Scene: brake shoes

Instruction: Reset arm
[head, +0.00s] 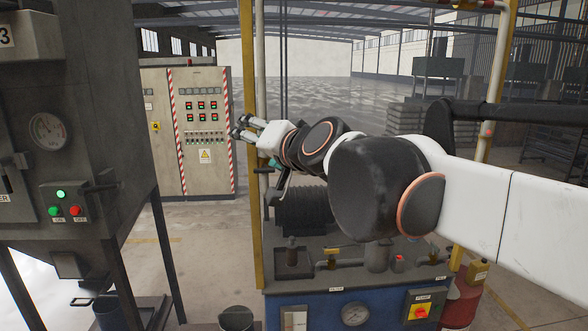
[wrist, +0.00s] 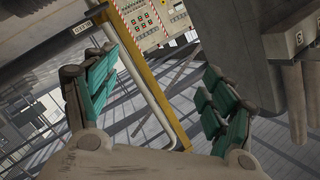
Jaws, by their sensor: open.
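My gripper (head: 240,128) is at the end of my white and black arm, which reaches in from the right in the head view. It is in front of the grey control cabinet (head: 190,130) and near the yellow post (head: 247,60). In the wrist view my gripper (wrist: 160,105) has its two green-padded fingers spread wide apart. Nothing is between them. The yellow post also shows between the fingers in the wrist view (wrist: 153,85), some way beyond them.
A grey machine (head: 70,120) with a gauge and lit green button stands at the left. A blue pump unit (head: 350,300) with a motor and pipes is below my arm. A bucket (head: 236,318) stands on the floor. Open floor (head: 320,90) lies behind.

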